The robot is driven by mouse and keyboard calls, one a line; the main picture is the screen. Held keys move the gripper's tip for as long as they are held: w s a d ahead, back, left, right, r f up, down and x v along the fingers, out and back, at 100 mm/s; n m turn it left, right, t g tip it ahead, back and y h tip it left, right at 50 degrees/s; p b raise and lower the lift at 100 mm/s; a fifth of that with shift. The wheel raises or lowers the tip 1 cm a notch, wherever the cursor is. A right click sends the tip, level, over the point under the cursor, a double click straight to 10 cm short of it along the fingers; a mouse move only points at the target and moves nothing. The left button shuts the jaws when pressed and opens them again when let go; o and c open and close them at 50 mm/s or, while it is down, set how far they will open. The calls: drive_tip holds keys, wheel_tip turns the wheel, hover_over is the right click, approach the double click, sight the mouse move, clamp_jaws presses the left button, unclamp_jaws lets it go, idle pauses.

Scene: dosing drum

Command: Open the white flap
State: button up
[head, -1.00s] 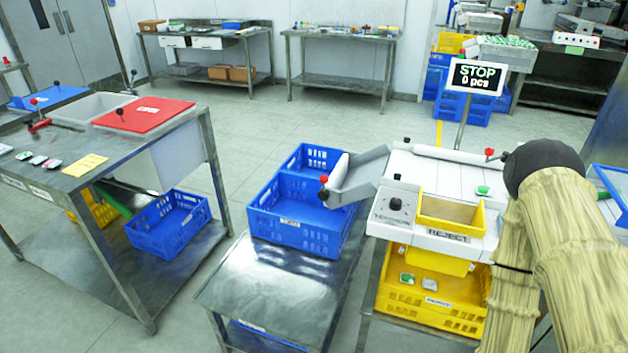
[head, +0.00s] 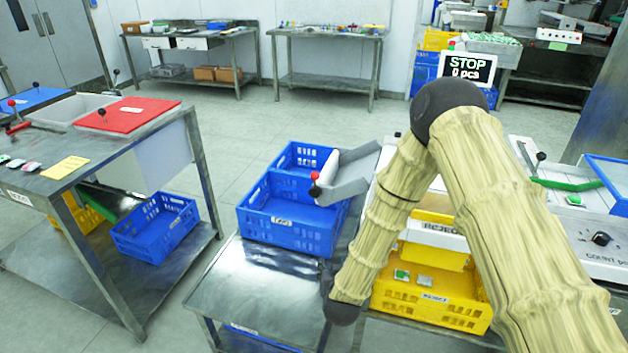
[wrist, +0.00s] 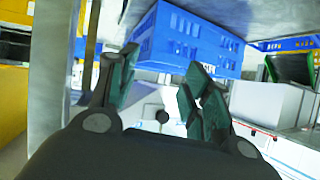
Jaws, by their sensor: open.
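A white flap-like piece (head: 328,168) stands at the mouth of a grey chute (head: 357,172), beside the blue crate (head: 292,232). A red and a black knob are at its near end. I see no gap that tells whether it is open. In the wrist view my gripper (wrist: 158,88) has its two dark green fingers spread apart, with nothing held between them. A small black ball (wrist: 162,117) shows beyond and below the fingertips; I cannot tell what it belongs to. In the head view the gripper is hidden past the dark end of my forearm, low over the steel table.
The steel table (head: 225,285) is bare in front of the blue crate. A yellow crate (head: 432,306) stands right of it, partly behind my arm. At left is a bench with a red lid (head: 126,114). The STOP display (head: 466,68) is behind my arm. Open floor lies between benches.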

sight(315, 179)
drive_tip(key=w+a+r+m+t+h+b, duration=0.1)
drive_tip(key=w+a+r+t, duration=0.2)
drive_tip(key=w+r, duration=0.5)
drive_tip(key=w+a+r+m+t+h, duration=0.2)
drive_tip(key=w+a+r, duration=0.3)
drive_tip(key=r, duration=0.5)
drive_tip(key=w+d, duration=0.1)
drive_tip(key=w, duration=0.2)
drive_tip(key=w+p, duration=0.1)
drive_tip(key=w, duration=0.3)
drive_tip(key=w+d, duration=0.1)
drive_tip(key=w, duration=0.3)
drive_tip(key=shift+d+f, duration=0.3)
drive_tip(key=shift+d, duration=0.05)
clamp_jaws()
